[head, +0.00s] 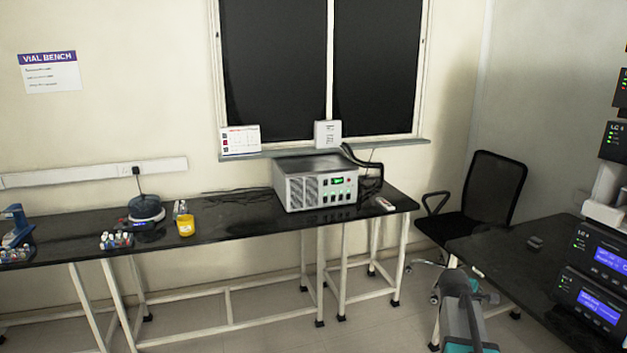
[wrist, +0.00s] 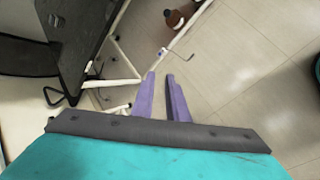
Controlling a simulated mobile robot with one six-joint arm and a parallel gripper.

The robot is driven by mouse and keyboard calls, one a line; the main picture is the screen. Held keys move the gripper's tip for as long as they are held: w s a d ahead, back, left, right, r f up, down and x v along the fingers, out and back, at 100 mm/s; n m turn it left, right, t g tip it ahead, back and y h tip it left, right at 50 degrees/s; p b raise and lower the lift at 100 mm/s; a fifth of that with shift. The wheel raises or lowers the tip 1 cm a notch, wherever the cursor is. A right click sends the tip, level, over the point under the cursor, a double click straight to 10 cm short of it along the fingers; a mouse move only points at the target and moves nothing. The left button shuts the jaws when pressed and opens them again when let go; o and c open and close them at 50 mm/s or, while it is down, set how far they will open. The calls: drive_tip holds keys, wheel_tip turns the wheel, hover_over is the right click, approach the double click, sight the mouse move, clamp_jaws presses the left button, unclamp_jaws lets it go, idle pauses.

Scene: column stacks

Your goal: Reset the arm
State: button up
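My gripper (wrist: 161,76) shows in the wrist view as two purple fingers with a visible gap between them. It is open, and nothing is between the fingers. The fingers point over the tiled floor beside white bench legs. In the head view, part of my grey and teal arm (head: 466,315) rises at the bottom right, in front of the right bench. The fingers cannot be made out there.
The right bench (head: 490,243) carries stacked LC instruments (head: 597,285) close to my arm. A black chair (head: 492,190) stands behind it. The long back bench (head: 245,219) holds a grey instrument (head: 315,185), a yellow cup (head: 185,226) and vials. Open floor (wrist: 250,70) lies right in the wrist view.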

drive_tip(key=s+a+f+g+y, duration=0.1)
drive_tip(key=s+a+f, duration=0.45)
drive_tip(key=f, duration=0.35)
drive_tip(key=s+a+f+g+y, duration=0.15)
drive_tip(key=s+a+f, duration=0.35)
drive_tip(key=f, duration=0.5)
drive_tip(key=s+a+f+g+y, duration=0.1)
drive_tip(key=s+a+f, duration=0.3)
drive_tip(key=a+f, duration=0.4)
drive_tip(key=s+a+f+m+g+y, duration=0.1)
drive_tip(key=s+a+f+m+g, duration=0.1)
drive_tip(key=s, duration=0.7)
drive_tip(key=s+a+f+m+g+y, duration=0.1)
drive_tip(key=s+a+f+m, duration=0.3)
drive_tip(key=s, duration=0.5)
drive_tip(key=s+a+f+m+g+y+b, duration=0.1)
drive_tip(key=s+a+f+m+g, duration=0.2)
drive_tip(key=s+a+f, duration=0.3)
drive_tip(key=shift+s+a+f+m, duration=0.35)
drive_tip(key=shift+s+f+m, duration=0.25)
drive_tip(key=shift+s, duration=1.35)
drive_tip(key=shift+d, duration=0.1)
